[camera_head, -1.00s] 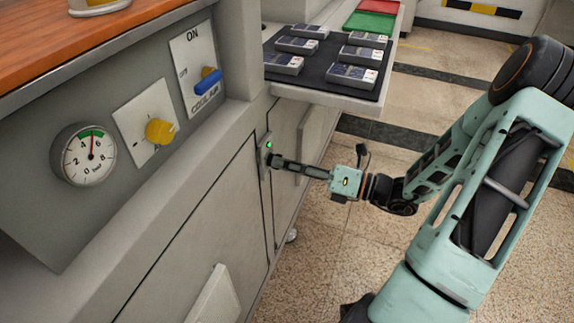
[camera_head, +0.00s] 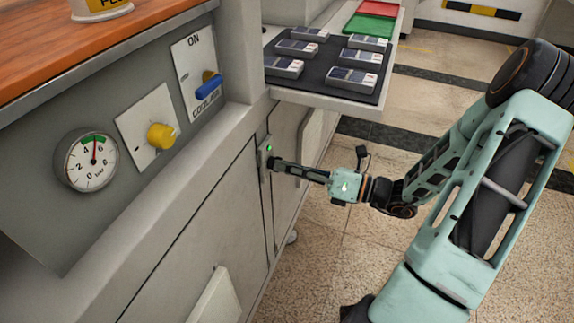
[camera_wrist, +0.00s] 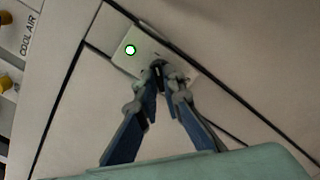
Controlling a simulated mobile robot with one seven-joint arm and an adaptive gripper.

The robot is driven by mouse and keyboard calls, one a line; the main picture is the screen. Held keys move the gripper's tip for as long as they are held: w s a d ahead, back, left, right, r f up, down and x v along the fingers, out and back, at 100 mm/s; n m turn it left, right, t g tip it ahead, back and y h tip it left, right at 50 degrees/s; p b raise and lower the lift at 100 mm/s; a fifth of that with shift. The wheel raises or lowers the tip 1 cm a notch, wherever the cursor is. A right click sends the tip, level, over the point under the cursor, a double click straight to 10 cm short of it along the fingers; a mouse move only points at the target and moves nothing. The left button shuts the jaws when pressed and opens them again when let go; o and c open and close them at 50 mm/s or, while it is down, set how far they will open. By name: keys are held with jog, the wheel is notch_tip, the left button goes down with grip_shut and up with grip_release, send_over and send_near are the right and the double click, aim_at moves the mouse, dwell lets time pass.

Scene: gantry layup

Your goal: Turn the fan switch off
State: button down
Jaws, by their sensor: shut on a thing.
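A small pale plate (camera_head: 265,152) with a lit green lamp is on the grey cabinet front, below the tray shelf. It appears to be the fan switch, though no label is readable. In the wrist view the plate (camera_wrist: 180,56) lies tilted, with the green lamp (camera_wrist: 130,49) at its left. My gripper (camera_head: 274,162) reaches the plate from the right. In the wrist view my gripper (camera_wrist: 163,71) has its fingertips together at the plate's middle, closed on the small switch toggle. The fingertips mostly hide the toggle, so its position cannot be told.
A blue-handled COOL AIR lever (camera_head: 208,85), a yellow knob (camera_head: 161,136) and a gauge (camera_head: 86,160) are on the panel at left. A shelf (camera_head: 330,98) with several packs juts out above my gripper. A pale handle (camera_head: 216,298) sticks out low.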

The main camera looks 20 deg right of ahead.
jog(key=shift+n+b, duration=0.3)
jog(key=shift+n, duration=8)
jog(key=c, duration=2.1)
grip_release()
jog(key=shift+d, duration=0.1)
